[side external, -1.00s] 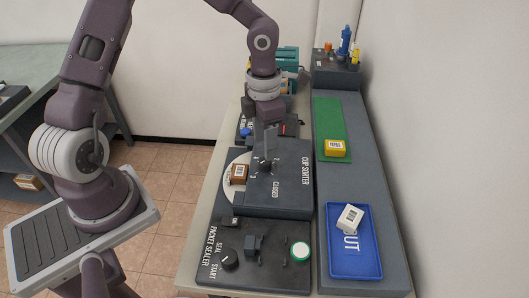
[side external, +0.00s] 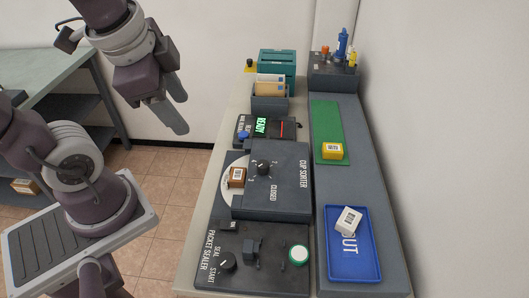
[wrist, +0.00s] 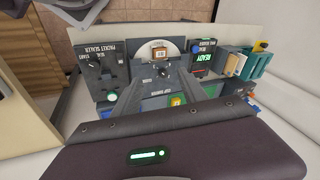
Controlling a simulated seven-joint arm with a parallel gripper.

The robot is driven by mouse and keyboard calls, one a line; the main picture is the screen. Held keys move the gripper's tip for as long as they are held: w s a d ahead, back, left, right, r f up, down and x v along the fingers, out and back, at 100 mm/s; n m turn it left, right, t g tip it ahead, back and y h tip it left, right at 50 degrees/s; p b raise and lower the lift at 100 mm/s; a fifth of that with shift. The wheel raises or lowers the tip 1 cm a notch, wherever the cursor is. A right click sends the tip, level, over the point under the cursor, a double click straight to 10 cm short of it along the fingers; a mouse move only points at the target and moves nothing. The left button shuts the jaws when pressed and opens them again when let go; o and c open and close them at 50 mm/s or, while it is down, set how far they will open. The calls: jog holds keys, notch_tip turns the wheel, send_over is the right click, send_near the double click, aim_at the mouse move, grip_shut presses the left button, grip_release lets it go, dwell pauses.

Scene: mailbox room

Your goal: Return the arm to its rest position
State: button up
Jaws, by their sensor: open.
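My gripper (side external: 172,118) hangs in the air at the upper left of the side external view, above the floor and left of the workbench. It is open and empty, tilted down to the right, and touches nothing. In the wrist view the bench machines lie ahead, with my own dark arm housing across the bottom.
The packet sealer (side external: 265,277) is nearest. A blue OUT tray (side external: 352,267) holds a white box (side external: 349,220). A yellow box (side external: 332,151) sits on a green mat (side external: 326,117). A lit READY panel (side external: 261,126) is behind.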

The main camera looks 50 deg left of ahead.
jog(key=s+n, duration=0.1)
jog(key=n, duration=0.1)
jog(key=s+d+r+n+t+h, duration=0.1)
jog(key=n, duration=0.1)
jog(key=s+n, duration=0.1)
jog(key=n, duration=0.1)
jog(key=shift+d+r+t+h, duration=0.2)
jog(key=shift+t+h, duration=0.1)
jog(key=shift+h, duration=0.1)
